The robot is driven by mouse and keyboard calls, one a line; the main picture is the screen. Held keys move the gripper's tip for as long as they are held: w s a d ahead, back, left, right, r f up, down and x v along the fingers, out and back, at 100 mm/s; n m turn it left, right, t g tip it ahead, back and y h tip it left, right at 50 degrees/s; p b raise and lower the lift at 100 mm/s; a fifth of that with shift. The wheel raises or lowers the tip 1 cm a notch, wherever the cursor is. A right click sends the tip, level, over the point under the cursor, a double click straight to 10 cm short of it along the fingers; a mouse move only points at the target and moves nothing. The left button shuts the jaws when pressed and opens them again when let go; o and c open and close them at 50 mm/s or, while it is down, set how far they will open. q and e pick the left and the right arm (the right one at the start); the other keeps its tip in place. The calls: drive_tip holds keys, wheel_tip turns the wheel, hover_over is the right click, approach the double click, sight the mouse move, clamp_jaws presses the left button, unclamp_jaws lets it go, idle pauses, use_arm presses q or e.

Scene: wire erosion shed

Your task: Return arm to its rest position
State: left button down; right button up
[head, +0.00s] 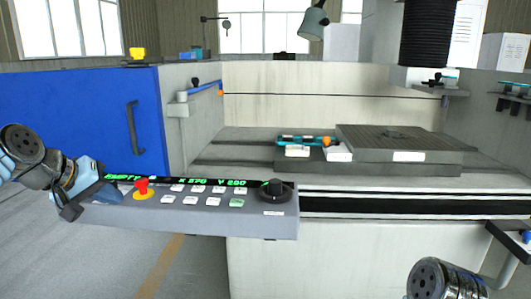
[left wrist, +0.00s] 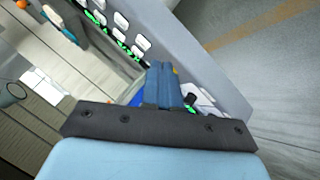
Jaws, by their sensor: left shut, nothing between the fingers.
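My left arm comes in from the left in the head view. Its gripper (head: 112,195) is at the left end of the grey control panel (head: 258,222), close to the red stop button (head: 143,184) on its yellow base. In the left wrist view the two blue fingers (left wrist: 165,84) are together with nothing between them, in front of the panel (left wrist: 205,55). I cannot tell whether they touch it. A link of my right arm shows at the lower right of the head view; its gripper is out of view.
The panel has several white buttons, a green button (head: 236,203) and a black knob (head: 275,188). A blue cabinet door (head: 80,115) stands behind the left arm. The machine bed holds a dark ribbed block (head: 390,143) and a teal-and-orange item (head: 300,141). Floor at the left is clear.

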use_arm(q)
drive_tip(key=w+d+f+g, duration=0.1)
drive_tip(key=w+d+f, duration=0.2)
drive_tip(key=f, duration=0.7)
drive_tip(key=w+d+f+g, duration=0.1)
drive_tip(key=w+d+f, duration=0.15)
drive_tip(key=f, duration=0.65)
drive_tip(key=s+d+f+m+g, duration=0.1)
drive_tip(key=d+f, duration=0.2)
drive_tip(key=f, duration=0.6)
drive_tip(key=s+d+f+g, duration=0.1)
drive_tip(key=s+d+f, duration=0.15)
drive_tip(key=f, duration=0.75)
drive_tip(key=s+d+f+g, duration=0.1)
drive_tip(key=s+d+f, duration=0.2)
drive_tip(key=s+f, duration=0.3)
drive_tip(key=s+d+f+m+g, duration=0.1)
drive_tip(key=s+d+f, duration=0.3)
drive_tip(key=s+f, duration=0.3)
drive_tip(key=s+d+f+g, duration=0.1)
drive_tip(key=s+d+f, duration=0.3)
drive_tip(key=s, duration=0.6)
wheel_tip(320, 180, down, 2)
drive_tip(key=shift+d+f+m+g+h, duration=0.25)
drive_tip(key=shift+m+g+h, duration=0.05)
drive_tip(key=shift+m+g, duration=0.1)
